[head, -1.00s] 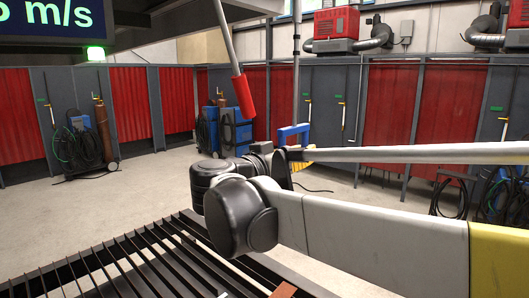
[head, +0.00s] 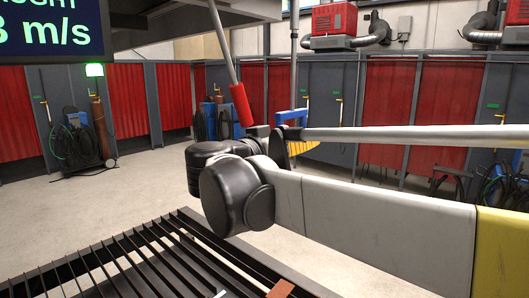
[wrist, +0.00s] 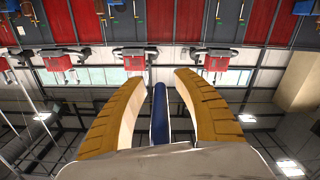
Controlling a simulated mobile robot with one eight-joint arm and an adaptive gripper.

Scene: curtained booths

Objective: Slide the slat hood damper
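A grey rod with a red grip (head: 241,104) hangs from the grey hood (head: 190,14) at the top of the head view; I take it to be the damper handle. My gripper (head: 302,148) is small and partly hidden behind my arm, right of and below the red grip and apart from it in the picture. In the wrist view, its two yellow fingers (wrist: 157,100) stand wide apart, with a blue bar between them and no grip on it visible. The red grip is not seen in the wrist view.
A black slatted table (head: 150,262) fills the lower left. A display (head: 50,30) with a green lamp (head: 94,70) is at upper left. Booths with red curtains (head: 133,100) line the back. Open floor (head: 130,205) lies between.

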